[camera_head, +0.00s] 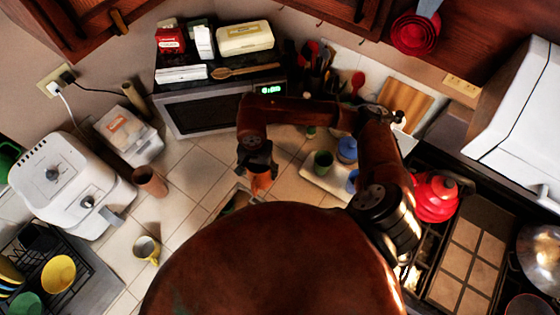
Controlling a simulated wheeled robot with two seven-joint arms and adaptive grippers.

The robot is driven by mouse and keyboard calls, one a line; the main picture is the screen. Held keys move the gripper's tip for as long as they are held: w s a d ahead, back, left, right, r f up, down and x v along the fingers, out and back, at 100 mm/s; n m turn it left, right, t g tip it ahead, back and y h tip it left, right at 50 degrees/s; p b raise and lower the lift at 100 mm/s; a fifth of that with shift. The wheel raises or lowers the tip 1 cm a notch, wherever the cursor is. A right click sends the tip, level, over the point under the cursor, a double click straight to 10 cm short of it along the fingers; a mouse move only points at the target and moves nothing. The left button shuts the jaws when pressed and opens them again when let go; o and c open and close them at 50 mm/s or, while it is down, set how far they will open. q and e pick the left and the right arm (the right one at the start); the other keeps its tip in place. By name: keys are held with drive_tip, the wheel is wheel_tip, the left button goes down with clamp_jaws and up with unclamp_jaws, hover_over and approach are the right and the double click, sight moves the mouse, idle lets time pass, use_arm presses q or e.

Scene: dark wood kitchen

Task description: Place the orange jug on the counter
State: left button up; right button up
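The orange jug (260,184) is in the head view, near the middle of the picture and in front of the microwave. My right arm comes in from the right and bends across, and its gripper (258,170) points down at the jug. The fingers appear closed around the jug's upper part, which they partly hide. I cannot tell whether the jug touches the surface below. The tiled counter (195,165) has bare room to the left of the jug. My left gripper is not in view.
A terracotta cup (150,181) and a yellowish mug (147,249) stand on the left. A microwave (220,108) is behind. A red kettle (436,196) sits at the stove.

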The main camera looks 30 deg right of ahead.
drive_tip(key=d, duration=0.1)
drive_tip(key=w+d+f+p, duration=0.1)
drive_tip(key=w+d, duration=0.1)
drive_tip(key=d, duration=0.1)
drive_tip(key=shift+f, duration=0.25)
drive_tip(key=w+d+f+p, duration=0.1)
drive_tip(key=f, duration=0.2)
drive_tip(key=w+d+f+p, duration=0.1)
drive_tip(key=d+f+p, duration=0.1)
drive_tip(key=f, duration=0.1)
drive_tip(key=w+d+f+p, duration=0.1)
drive_tip(key=d+f, duration=0.1)
drive_tip(key=f, duration=0.1)
drive_tip(key=shift+w+f+p, duration=0.1)
drive_tip(key=shift+f+p, duration=0.2)
drive_tip(key=shift+p, duration=0.1)
drive_tip(key=shift+f, duration=0.1)
drive_tip(key=shift+f+b, duration=0.15)
drive_tip(key=shift+b, duration=0.15)
drive_tip(key=o, duration=1.2)
